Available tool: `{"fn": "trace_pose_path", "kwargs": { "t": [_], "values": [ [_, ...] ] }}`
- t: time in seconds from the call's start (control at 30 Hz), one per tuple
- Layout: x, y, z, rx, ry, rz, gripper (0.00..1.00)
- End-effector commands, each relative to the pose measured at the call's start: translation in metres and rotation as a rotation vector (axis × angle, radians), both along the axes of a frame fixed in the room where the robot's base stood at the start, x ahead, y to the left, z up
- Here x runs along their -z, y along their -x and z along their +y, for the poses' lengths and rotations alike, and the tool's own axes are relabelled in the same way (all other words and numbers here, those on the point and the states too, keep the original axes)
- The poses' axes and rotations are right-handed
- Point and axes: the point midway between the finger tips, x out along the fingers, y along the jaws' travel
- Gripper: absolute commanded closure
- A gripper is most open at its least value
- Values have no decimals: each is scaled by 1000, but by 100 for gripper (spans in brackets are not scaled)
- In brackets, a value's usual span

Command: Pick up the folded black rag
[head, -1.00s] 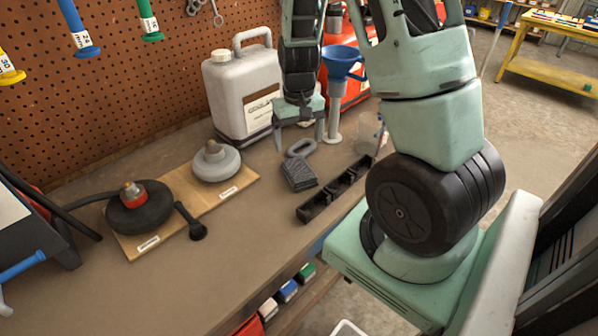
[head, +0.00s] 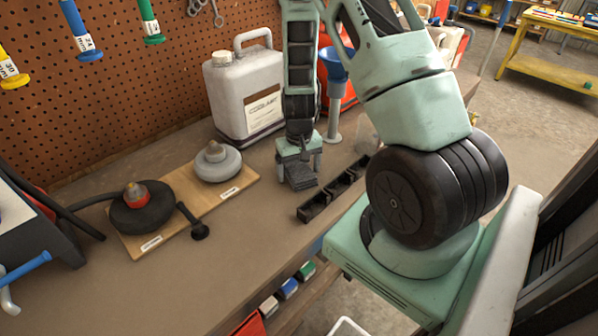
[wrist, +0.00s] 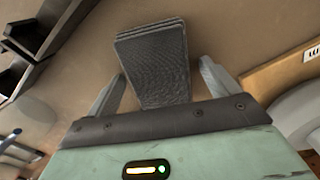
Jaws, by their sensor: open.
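The folded black rag (head: 301,182) is a dark grey, textured, layered pad on the bench top. In the head view its front part shows below my gripper (head: 298,168), and the rest is hidden. In the wrist view the rag (wrist: 153,62) stretches from the palm edge out past the fingertips. My gripper (wrist: 162,72) is open and points down, one finger on each side of the rag. There is a small gap at each finger. I cannot tell how high the fingertips are above the bench.
A black slotted tray (head: 338,190) lies close to the right of the rag. A grey jug (head: 245,95) and a blue funnel (head: 337,62) stand behind. A wooden board (head: 238,183) with two round knobbed pieces is at left. The bench front is clear.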

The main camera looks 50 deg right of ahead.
Motion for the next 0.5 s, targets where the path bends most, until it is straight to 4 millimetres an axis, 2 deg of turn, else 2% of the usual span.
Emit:
{"fn": "trace_pose_path", "kwargs": {
  "t": [0.13, 0.17, 0.3, 0.33, 0.4, 0.5],
  "values": [
    [0, 0, 0, 0, 0, -1, 13],
    [0, 0, 0, 0, 0, -1, 16],
    [0, 0, 0, 0, 0, -1, 54],
    [0, 0, 0, 0, 0, -1, 61],
    [0, 0, 0, 0, 0, -1, 65],
    [0, 0, 0, 0, 0, -1, 65]
  ]
}}
